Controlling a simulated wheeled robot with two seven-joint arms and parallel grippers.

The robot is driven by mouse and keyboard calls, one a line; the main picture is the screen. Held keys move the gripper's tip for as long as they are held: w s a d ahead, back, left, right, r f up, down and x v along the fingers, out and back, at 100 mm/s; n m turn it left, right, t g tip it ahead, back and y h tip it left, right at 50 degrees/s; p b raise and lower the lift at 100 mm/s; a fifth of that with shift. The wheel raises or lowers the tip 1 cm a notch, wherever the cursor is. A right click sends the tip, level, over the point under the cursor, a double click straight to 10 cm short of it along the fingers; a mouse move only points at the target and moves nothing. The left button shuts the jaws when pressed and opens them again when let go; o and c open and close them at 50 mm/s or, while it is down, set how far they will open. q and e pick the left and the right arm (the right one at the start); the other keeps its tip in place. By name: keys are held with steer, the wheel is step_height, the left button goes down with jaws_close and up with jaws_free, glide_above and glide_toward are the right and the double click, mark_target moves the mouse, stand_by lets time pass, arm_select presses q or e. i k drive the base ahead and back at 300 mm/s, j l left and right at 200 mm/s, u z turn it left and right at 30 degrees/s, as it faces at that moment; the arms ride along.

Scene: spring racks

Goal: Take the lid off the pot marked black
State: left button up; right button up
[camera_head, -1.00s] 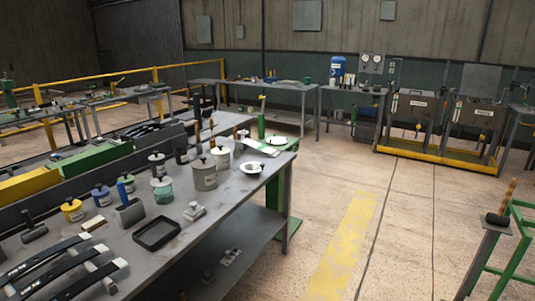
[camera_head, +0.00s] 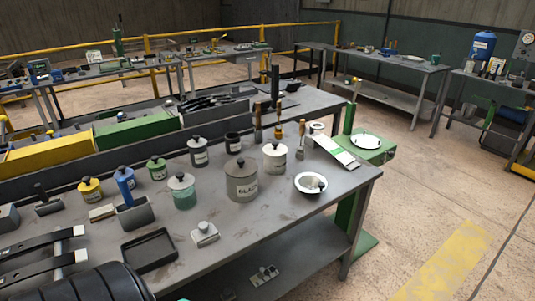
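The pot marked black (camera_head: 242,184) is a large grey pot with a label reading "BLACK", standing upright on the metal workbench (camera_head: 215,262). Its grey lid (camera_head: 241,165) with a dark knob sits on top. A dark ribbed cylindrical part, which looks like part of my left arm, shows at the lower left corner.
A teal pot (camera_head: 182,193) and a white pot (camera_head: 275,161) stand on either side. A white bowl (camera_head: 309,184) is to the right, a black tray (camera_head: 149,250) front left, a small grey block (camera_head: 204,234) in front. Brushes stand behind. Bare bench lies in front of the pot.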

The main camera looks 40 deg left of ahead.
mark_target(240, 168)
steer(key=i, duration=1.7)
steer(key=i+u, duration=0.25)
steer(key=i+l+u, duration=0.25)
steer(key=i, duration=0.25)
steer(key=i+l+u, duration=0.25)
steer(key=i+j+u, duration=0.1)
steer(key=u, duration=1.75)
